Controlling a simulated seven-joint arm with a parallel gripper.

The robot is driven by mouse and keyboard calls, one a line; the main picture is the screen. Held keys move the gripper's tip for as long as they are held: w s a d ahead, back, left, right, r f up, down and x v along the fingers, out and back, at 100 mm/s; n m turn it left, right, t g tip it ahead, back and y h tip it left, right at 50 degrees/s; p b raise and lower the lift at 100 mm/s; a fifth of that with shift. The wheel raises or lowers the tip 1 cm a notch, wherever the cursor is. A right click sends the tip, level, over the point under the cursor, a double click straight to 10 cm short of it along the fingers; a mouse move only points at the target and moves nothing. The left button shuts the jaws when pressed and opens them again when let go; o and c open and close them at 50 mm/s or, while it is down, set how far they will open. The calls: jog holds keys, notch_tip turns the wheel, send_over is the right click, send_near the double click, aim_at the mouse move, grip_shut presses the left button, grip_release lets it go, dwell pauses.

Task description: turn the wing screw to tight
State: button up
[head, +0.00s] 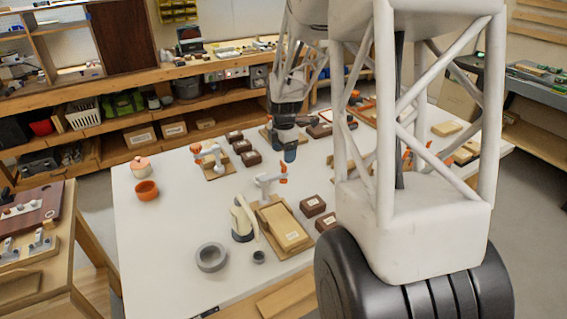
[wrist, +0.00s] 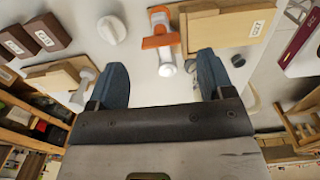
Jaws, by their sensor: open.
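My gripper (wrist: 160,75) is open and empty, its two blue fingers wide apart. In the head view, my gripper (head: 289,154) points down above the white table. In the wrist view, a fixture with an orange bar (wrist: 160,41) and a white cylinder (wrist: 166,62) lies beyond the gap between the fingertips, beside a labelled wooden block (wrist: 225,27). A round white knob with a raised ridge (wrist: 111,30) is left of it. I cannot tell for sure which part is the wing screw. In the head view, orange-tipped white fixtures (head: 270,182) stand near my gripper.
Small dark labelled boxes (head: 313,205) lie on the white table (head: 150,235). The table's left front is mostly clear. My arm hides part of the table's right side.

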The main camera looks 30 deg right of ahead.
aim_at(283, 167)
jog(key=shift+f, duration=2.4)
jog(key=c, duration=0.9)
jog(key=shift+m, duration=0.4)
